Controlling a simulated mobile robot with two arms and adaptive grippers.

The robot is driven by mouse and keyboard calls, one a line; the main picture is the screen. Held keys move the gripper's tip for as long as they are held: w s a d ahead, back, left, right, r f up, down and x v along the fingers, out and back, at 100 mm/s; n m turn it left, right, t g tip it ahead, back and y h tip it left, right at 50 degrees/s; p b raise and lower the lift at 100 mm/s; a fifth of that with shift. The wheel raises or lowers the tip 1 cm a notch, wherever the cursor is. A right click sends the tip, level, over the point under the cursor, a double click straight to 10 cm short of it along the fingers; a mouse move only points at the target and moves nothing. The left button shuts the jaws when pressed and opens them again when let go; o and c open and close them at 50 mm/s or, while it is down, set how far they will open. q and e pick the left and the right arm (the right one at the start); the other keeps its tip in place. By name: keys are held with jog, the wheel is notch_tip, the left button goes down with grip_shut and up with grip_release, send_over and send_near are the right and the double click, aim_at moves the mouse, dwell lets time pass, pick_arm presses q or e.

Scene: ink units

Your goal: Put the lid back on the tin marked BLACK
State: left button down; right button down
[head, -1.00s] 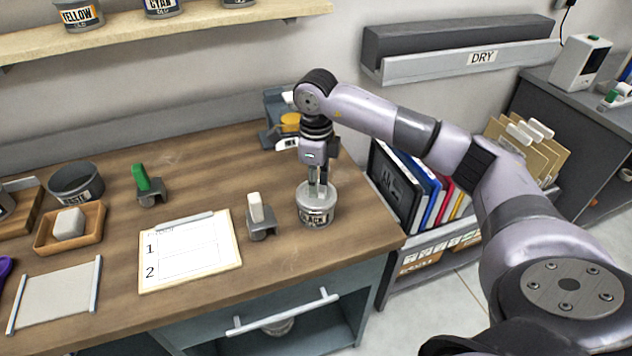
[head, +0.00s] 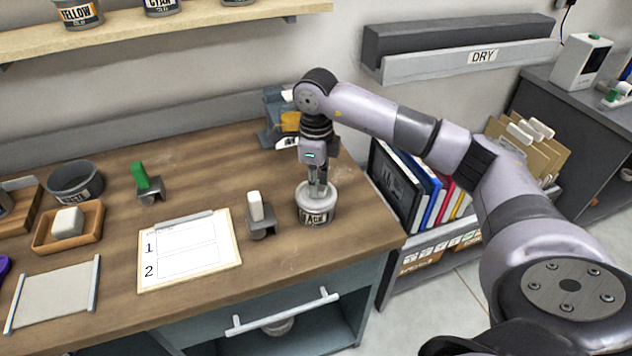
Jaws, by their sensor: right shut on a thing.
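The tin marked BLACK (head: 316,218) stands upright near the right end of the wooden bench; only the end of its label reads clearly. A pale grey lid (head: 304,197) covers its top. It looks level, but I cannot tell whether it is fully seated. My right gripper (head: 317,193) comes straight down from above and is shut on the lid at its middle. The fingers hide that part of the lid. My left gripper is out of view.
Left of the tin are a white-handled stamp-like block (head: 256,212), a clipboard (head: 190,252), a green-handled one (head: 143,180), a wooden tray (head: 68,240) and an open tin (head: 76,182). Behind my gripper stands a blue-grey device (head: 278,112). The bench's front edge is close to the tin.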

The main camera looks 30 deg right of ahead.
jog(key=c, duration=1.4)
grip_release()
jog(key=shift+o, duration=0.6)
jog(key=o, duration=0.4)
jog(key=shift+r+p, duration=2.25)
jog(key=shift+r, duration=1.3)
jog(key=shift+c, duration=0.4)
